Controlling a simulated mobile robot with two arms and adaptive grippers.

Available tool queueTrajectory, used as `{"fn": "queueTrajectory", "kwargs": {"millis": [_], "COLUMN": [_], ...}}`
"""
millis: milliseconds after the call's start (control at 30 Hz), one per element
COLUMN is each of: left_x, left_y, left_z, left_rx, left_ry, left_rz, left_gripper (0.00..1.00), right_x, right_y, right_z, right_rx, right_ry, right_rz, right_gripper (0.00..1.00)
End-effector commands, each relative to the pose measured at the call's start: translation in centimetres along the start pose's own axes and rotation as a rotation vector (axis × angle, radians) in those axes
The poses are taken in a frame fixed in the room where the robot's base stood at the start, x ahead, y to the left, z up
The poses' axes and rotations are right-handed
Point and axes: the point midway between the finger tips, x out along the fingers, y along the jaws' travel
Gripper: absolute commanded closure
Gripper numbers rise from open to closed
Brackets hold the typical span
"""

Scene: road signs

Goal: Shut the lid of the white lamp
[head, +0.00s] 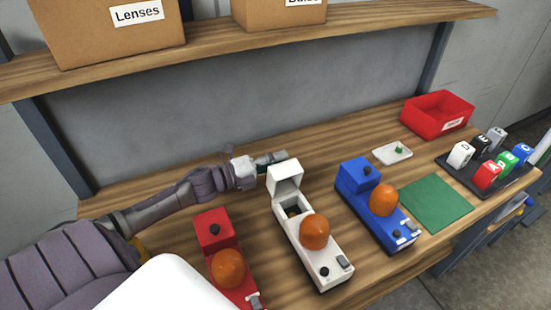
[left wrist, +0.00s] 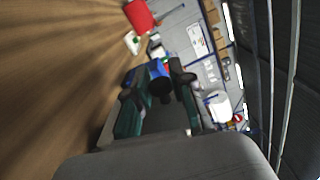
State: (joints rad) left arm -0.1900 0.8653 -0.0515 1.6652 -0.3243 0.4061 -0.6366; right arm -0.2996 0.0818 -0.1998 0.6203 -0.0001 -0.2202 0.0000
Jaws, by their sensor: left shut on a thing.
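The white lamp (head: 322,255) stands mid-table with an orange dome on top. Its lid (head: 285,178) is raised at the far end, and the compartment (head: 293,211) below it is uncovered. My left gripper (head: 277,157) reaches in from the left, just behind the raised lid. In the left wrist view, the teal fingers of my left gripper (left wrist: 157,88) are shut on a dark piece (left wrist: 160,86), which looks like the lid's black knob. The contact is hidden behind the lid in the head view. My right gripper is not in view.
A red lamp (head: 215,232) stands left of the white one and a blue lamp (head: 359,203) right of it, both lids down. Farther right are a green mat (head: 436,204), a white tray (head: 384,156), a red bin (head: 432,121) and several lettered blocks (head: 487,175). A shelf (head: 215,52) hangs above.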

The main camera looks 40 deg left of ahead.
Motion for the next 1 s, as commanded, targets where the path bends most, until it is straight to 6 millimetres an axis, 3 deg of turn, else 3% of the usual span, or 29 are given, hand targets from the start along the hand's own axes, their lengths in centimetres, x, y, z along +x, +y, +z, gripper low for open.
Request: {"fn": "queueTrajectory", "kwargs": {"millis": [733, 767, 800, 900, 1000], "left_x": [-0.02, -0.02, -0.02, -0.02, -0.01], "left_y": [-0.56, -0.56, -0.56, -0.58, -0.59], "left_z": [-0.84, -0.84, -0.84, -0.82, -0.81], "left_rx": [0.103, 0.103, 0.102, 0.102, 0.103], "left_ry": [0.001, 0.001, 0.001, 0.001, 0.001], "left_rz": [0.001, 0.001, 0.001, 0.001, 0.001], "left_gripper": [1.00, 0.75, 0.68, 0.53, 0.53], "right_x": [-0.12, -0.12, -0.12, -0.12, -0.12], "right_y": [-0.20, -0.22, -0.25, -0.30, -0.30], "right_z": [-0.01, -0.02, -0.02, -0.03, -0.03], "right_rx": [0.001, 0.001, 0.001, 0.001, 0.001], "right_ry": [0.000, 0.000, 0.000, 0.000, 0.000], "right_rz": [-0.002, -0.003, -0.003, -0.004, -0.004], "right_gripper": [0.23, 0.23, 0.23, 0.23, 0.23]}}
